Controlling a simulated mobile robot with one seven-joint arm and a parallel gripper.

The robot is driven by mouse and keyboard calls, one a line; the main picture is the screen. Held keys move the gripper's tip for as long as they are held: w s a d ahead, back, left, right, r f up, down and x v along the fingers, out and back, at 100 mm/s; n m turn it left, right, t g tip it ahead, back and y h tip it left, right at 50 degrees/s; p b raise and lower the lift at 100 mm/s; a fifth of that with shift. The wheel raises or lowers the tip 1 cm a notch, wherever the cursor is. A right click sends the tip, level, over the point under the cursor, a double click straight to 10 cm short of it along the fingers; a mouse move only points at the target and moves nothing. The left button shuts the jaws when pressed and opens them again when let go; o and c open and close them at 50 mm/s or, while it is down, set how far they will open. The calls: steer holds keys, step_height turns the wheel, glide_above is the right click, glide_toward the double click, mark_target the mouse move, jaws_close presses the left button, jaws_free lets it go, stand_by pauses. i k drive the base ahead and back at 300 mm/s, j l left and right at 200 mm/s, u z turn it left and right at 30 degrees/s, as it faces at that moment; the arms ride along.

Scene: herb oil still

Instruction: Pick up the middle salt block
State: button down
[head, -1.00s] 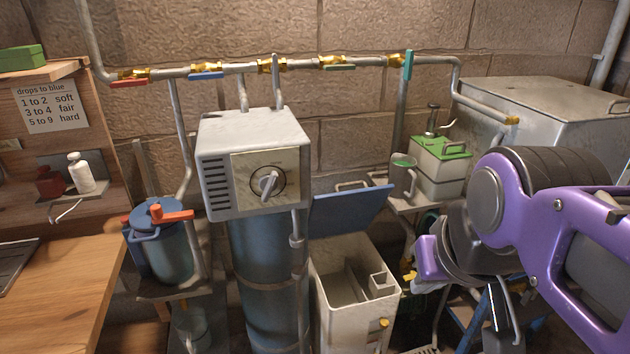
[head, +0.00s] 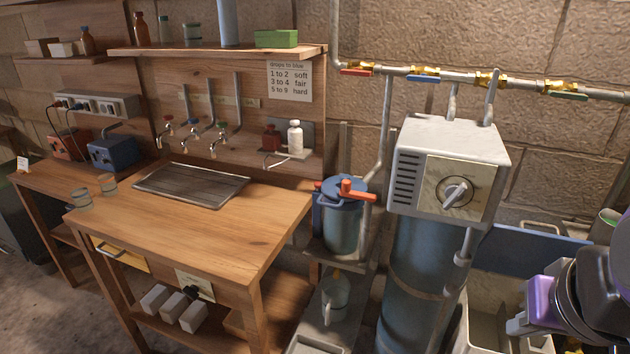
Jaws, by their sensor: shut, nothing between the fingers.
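Three white salt blocks lie side by side on the lower shelf of the wooden workbench, at the lower left of the head view. The middle salt block (head: 174,307) sits between the left salt block (head: 155,298) and the right salt block (head: 194,317). A small dark object is at the back end of the middle and right blocks, and I cannot tell what it is. Part of my purple arm shows at the right edge, far from the blocks.
The workbench top (head: 250,225) overhangs the shelf, and its front leg stands right of the blocks. A paper label (head: 195,284) hangs above them. A blue canister (head: 341,225) and the grey softener unit (head: 450,165) stand between bench and arm. Floor at the lower left is clear.

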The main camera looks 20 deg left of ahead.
mark_target(172, 310)
steer(key=u, duration=1.4)
steer(key=k+u, duration=0.25)
steer(key=u, duration=0.25)
steer(key=k+j, duration=0.1)
steer(key=j+z, duration=0.1)
steer(key=z, duration=0.35)
steer(key=i+j+z, duration=0.1)
steer(key=z, duration=0.3)
steer(key=j+z, duration=0.1)
steer(key=z, duration=0.35)
steer(key=j+z, duration=0.55)
steer(key=j, duration=0.25)
steer(key=j+z, duration=0.15)
steer(key=j, duration=0.25)
steer(key=k+j+z, duration=0.15)
steer(key=j, duration=0.3)
steer(key=j+z, duration=0.15)
steer(key=j, duration=0.25)
steer(key=k+j+z, duration=0.1)
steer(key=j, duration=0.3)
